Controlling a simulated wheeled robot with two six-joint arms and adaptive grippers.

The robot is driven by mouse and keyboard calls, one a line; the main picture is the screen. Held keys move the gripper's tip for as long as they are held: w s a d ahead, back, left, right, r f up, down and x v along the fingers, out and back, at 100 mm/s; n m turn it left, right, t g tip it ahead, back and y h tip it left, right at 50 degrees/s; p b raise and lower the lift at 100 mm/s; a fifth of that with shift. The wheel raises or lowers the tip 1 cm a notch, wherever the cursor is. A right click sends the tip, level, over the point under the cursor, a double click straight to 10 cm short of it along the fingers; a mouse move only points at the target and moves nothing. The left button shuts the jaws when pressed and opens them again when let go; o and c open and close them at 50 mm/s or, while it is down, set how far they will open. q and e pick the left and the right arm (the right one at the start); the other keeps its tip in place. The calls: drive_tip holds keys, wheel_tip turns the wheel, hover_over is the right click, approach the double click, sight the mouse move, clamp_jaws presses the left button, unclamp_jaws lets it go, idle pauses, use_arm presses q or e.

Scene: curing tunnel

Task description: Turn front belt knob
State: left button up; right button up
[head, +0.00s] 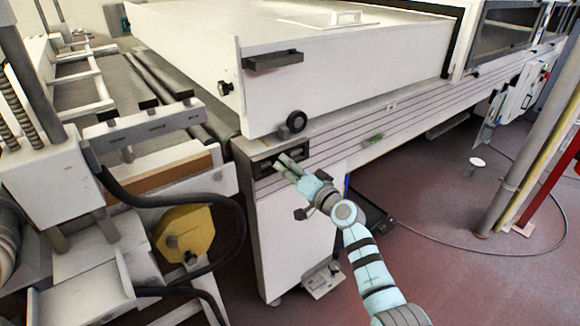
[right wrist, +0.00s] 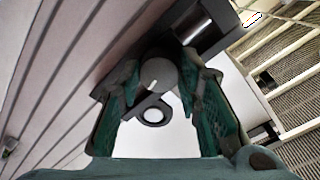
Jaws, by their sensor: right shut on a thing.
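In the head view my right gripper (head: 284,164) reaches the dark recessed panel (head: 265,161) at the near end of the white machine's frame. There the fingers hide the knob. My left gripper is not in view.
A black round wheel (head: 296,121) sits just above the panel on the machine edge. The white tunnel hood (head: 190,62) has a dark handle (head: 272,61). A frame with black hoses and a yellow part (head: 185,232) stands left. Open floor (head: 430,200) lies right.

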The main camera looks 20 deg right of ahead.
drive_tip(key=shift+f, duration=0.2)
idle(0.3)
drive_tip(key=o, duration=1.1)
drive_tip(key=shift+s+d+r, duration=0.1)
drive_tip(key=shift+s+r, duration=0.05)
drive_tip(key=shift+o, duration=0.2)
drive_tip(key=v, duration=1.2)
